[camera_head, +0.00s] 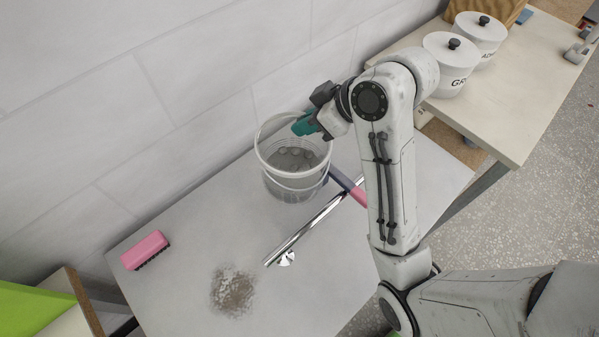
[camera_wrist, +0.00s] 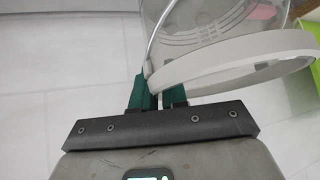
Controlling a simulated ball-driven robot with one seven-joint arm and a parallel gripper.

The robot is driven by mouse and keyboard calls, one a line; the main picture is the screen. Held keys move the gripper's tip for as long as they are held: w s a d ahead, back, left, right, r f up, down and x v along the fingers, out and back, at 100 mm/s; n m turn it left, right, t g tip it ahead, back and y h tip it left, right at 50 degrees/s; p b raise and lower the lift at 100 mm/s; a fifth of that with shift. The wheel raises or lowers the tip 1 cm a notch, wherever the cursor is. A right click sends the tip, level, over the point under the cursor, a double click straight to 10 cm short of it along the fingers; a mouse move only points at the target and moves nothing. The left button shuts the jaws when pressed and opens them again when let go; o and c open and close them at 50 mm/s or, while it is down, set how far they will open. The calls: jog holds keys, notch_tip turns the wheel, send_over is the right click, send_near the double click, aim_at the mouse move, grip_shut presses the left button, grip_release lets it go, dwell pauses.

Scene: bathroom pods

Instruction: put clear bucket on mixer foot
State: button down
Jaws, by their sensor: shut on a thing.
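The clear bucket (camera_head: 290,187) is see-through with a pale rim and a thin handle. It is upright over the back of the grey table, near the wall; I cannot tell whether it touches the table. My gripper (camera_head: 304,126) has teal fingers and is shut on the bucket's rim at its right side. In the wrist view my gripper (camera_wrist: 158,93) pinches the rim of the bucket (camera_wrist: 230,66). Grey lumps show inside or through the bucket. I cannot make out the mixer foot for certain; a chrome bar (camera_head: 305,230) with a small fitting lies beside the bucket.
A pink brush (camera_head: 145,250) lies at the table's left. A rough brown-grey patch (camera_head: 232,290) is on the front of the grey tabletop (camera_head: 300,305). White lidded jars (camera_head: 449,68) stand on a wooden table (camera_head: 515,125) at right. The tiled wall (camera_head: 150,110) is close behind.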

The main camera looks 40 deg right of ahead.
aim_at(314, 160)
notch_tip(314, 160, down, 13)
jog(key=shift+f, duration=0.2)
dwell(0.4)
jog(key=c, duration=1.4)
grip_release()
jog(key=shift+f, duration=0.1)
jog(key=shift+o, duration=1.4)
jog(key=shift+s, duration=0.1)
